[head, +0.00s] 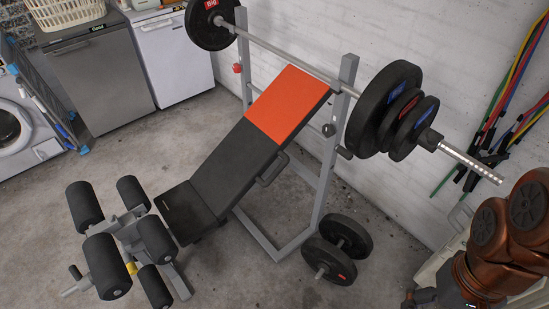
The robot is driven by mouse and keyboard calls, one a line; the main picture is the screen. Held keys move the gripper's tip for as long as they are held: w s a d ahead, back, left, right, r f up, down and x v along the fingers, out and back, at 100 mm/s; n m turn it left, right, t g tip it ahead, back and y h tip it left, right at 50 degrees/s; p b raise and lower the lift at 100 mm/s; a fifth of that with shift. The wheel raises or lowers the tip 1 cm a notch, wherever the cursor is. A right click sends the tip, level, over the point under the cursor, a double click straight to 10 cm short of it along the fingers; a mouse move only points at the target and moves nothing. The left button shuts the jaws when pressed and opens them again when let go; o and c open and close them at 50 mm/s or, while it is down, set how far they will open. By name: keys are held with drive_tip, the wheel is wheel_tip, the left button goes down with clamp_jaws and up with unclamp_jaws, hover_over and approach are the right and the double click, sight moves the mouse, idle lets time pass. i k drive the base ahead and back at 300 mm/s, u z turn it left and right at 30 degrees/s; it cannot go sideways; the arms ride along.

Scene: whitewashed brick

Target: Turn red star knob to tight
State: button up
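A small red knob (237,68) sits on the left upright of the grey weight-bench rack (318,190), below the barbell. It is too small to make out its star shape or how tight it is. My copper-coloured arm is at the lower right, well apart from the red knob, with the bench and rack between. A dark part at the arm's end, probably my gripper (424,298), shows at the bottom edge. Its fingers cannot be made out.
The barbell (290,48) with weight plates (385,105) juts toward my arm. The bench (235,165) and leg rollers (107,265) fill the middle. A dumbbell (338,250) lies on the floor. Resistance bands (515,75) hang at right.

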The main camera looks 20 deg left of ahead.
sight(237, 67)
drive_tip(key=u, duration=3.45)
drive_tip(key=i, duration=3.65)
drive_tip(key=z, duration=2)
drive_tip(key=i, duration=1.3)
drive_tip(key=u, duration=0.05)
